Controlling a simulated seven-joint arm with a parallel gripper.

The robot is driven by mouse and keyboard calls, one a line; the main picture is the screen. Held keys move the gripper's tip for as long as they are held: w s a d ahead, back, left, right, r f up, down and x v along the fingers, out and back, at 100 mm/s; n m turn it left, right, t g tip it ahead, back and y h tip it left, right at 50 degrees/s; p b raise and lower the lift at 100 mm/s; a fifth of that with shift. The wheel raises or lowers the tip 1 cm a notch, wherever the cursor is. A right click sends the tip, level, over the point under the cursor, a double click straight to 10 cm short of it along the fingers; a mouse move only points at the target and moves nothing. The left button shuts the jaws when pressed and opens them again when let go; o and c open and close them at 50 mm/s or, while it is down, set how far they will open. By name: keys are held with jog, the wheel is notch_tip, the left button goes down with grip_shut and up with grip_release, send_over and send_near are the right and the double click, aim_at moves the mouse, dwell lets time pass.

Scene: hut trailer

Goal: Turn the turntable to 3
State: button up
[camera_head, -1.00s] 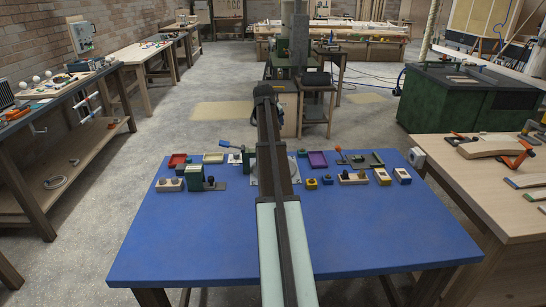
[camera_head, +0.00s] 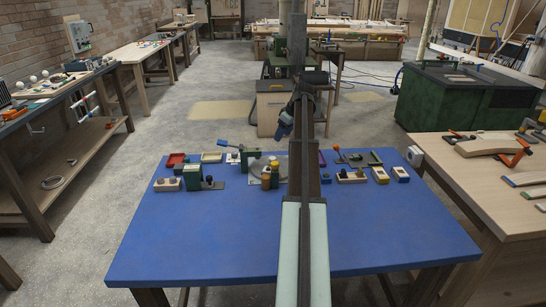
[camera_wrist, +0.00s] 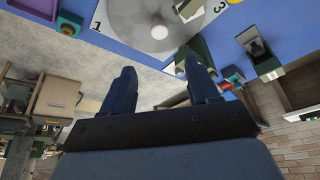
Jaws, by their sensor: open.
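The turntable is a grey disc (camera_head: 258,162) set at the back middle of the blue table (camera_head: 220,240); my arm hides its right part. In the wrist view the disc (camera_wrist: 130,22) is cut off by the top edge, with a pale round spot near its rim. A white plate around it carries a "1" label (camera_wrist: 96,26) and a "3" label (camera_wrist: 235,2). My gripper (camera_head: 284,130) is raised beyond the table's far edge. In the wrist view its blue fingers (camera_wrist: 163,82) are apart with nothing between them, clear of the disc.
Two orange-brown upright pieces (camera_head: 270,175) stand at the disc's front. A green block (camera_head: 193,178) and a purple tray (camera_head: 322,158) are among small fixtures left and right. The table's front half is clear. A wooden workbench (camera_head: 480,190) stands at right.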

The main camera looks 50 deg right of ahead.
aim_at(272, 158)
jog(key=shift+n, duration=0.3)
jog(key=x, duration=1.3)
jog(key=shift+a+f, duration=0.15)
jog(key=shift+f, duration=0.25)
jog(key=shift+c, duration=0.4)
grip_shut()
